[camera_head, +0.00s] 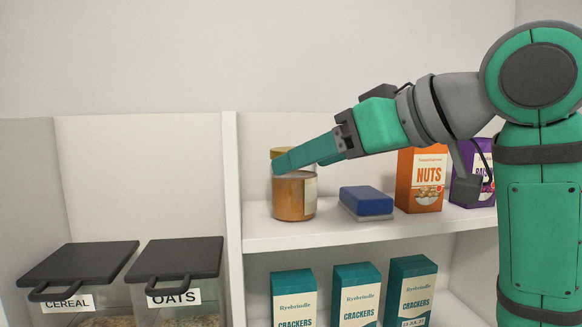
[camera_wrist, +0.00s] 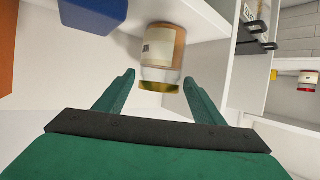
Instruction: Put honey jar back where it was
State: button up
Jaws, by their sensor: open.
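The honey jar (camera_head: 290,200), amber with a pale label and a gold lid, stands upright on the upper shelf near the left divider. In the wrist view the jar (camera_wrist: 163,50) appears inverted, with its lid end toward my gripper. My gripper (camera_head: 285,162) is open, and its fingers reach across the jar's upper part in the head view, hiding some of it below the lid. In the wrist view the open fingertips (camera_wrist: 159,78) lie on either side of the lid end. I cannot tell whether either finger touches the jar.
A blue and grey sponge (camera_head: 366,202) lies right of the jar, then an orange nuts box (camera_head: 421,180) and a purple box (camera_head: 466,172). Several crackers boxes (camera_head: 356,295) stand on the shelf below. Lidded cereal (camera_head: 78,270) and oats (camera_head: 180,265) bins stand left of the divider (camera_head: 232,210).

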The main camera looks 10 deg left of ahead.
jog(key=shift+v, duration=2.15)
